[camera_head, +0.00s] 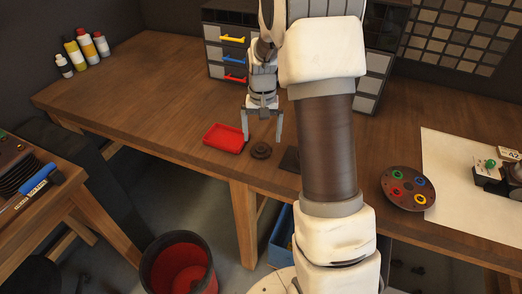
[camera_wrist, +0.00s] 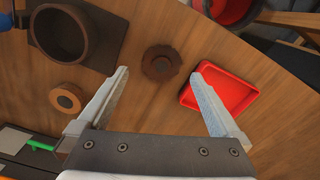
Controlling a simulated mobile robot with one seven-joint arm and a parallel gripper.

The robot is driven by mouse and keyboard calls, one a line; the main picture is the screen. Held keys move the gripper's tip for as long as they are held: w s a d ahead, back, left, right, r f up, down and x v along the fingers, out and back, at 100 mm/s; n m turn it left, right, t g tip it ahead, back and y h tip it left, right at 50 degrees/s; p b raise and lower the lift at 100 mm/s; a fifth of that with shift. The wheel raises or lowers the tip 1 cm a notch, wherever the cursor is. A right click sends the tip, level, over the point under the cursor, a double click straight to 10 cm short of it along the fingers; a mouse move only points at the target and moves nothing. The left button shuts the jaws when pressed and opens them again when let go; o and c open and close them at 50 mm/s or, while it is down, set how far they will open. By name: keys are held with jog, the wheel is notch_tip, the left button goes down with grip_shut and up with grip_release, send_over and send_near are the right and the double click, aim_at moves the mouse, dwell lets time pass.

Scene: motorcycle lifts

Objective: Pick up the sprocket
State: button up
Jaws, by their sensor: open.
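The sprocket (camera_head: 261,151) is a small dark disc lying flat on the wooden bench. In the wrist view the sprocket (camera_wrist: 161,63) shows a notched rim and a round centre, a little beyond the fingertips. My gripper (camera_head: 262,138) is open and empty, pointing down over the bench close to the sprocket. In the wrist view my gripper (camera_wrist: 158,74) has its fingers spread, with the sprocket ahead of the gap between them. The fingers do not appear to touch it; their exact height above it is hard to tell.
A red tray (camera_head: 225,137) lies just left of the sprocket; in the wrist view the tray (camera_wrist: 240,95) is close to one finger. A drawer cabinet (camera_head: 214,52) stands behind.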

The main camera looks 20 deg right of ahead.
aim_at(261, 148)
jog(key=shift+w+f, duration=0.2)
jog(key=shift+f, duration=1.2)
jog(key=shift+w+f, duration=0.2)
jog(key=shift+f, duration=1.15)
jog(key=c, duration=1.5)
jog(key=shift+c, duration=0.2)
jog(key=shift+r, duration=0.15)
